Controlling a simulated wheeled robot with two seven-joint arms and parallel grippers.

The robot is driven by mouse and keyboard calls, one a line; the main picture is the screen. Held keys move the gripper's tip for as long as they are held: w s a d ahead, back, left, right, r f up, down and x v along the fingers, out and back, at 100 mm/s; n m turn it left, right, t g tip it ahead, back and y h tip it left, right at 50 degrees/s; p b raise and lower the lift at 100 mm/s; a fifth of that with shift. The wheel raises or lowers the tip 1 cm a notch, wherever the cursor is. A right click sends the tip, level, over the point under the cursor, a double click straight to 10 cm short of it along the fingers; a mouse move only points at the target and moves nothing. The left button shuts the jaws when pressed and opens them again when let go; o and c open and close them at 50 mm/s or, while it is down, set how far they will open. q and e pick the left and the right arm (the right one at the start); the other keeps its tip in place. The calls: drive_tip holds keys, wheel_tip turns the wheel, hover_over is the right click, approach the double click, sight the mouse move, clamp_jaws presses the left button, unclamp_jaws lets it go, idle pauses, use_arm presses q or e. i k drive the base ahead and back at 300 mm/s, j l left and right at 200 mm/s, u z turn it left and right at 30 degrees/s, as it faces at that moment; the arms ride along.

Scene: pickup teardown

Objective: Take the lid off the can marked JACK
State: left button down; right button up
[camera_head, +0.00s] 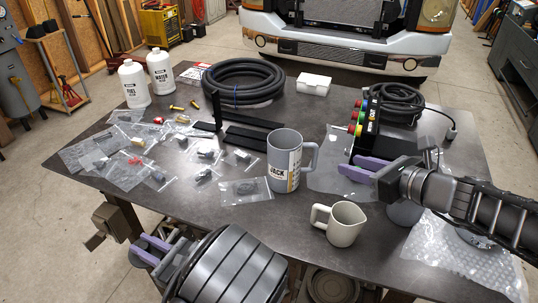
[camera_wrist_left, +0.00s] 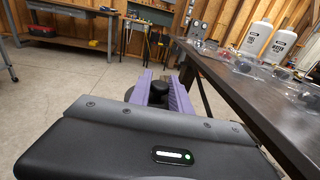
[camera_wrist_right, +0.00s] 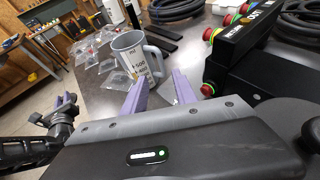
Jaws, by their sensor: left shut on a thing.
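The grey can marked JACK (camera_head: 287,165) stands upright on the table with its handle to the right; its top looks open, with no lid visible on it. It also shows in the right wrist view (camera_wrist_right: 135,62). My left gripper (camera_head: 143,249) is off the table's front left edge, well away from the can. It is shut on a dark round thing with a knob (camera_wrist_left: 158,88), apparently the lid, partly hidden by the fingers. My right gripper (camera_head: 340,166) is to the right of the can's handle, apart from it, open and empty.
A small beige pitcher (camera_head: 340,223) stands in front of the can. A control box with coloured buttons (camera_head: 367,122) is behind my right gripper. Several bagged parts (camera_head: 150,150) cover the left of the table (camera_head: 220,208). Two white bottles (camera_head: 134,84) and a coiled hose (camera_head: 243,80) stand behind.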

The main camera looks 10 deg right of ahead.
sight(285, 146)
drive_tip(key=k, duration=1)
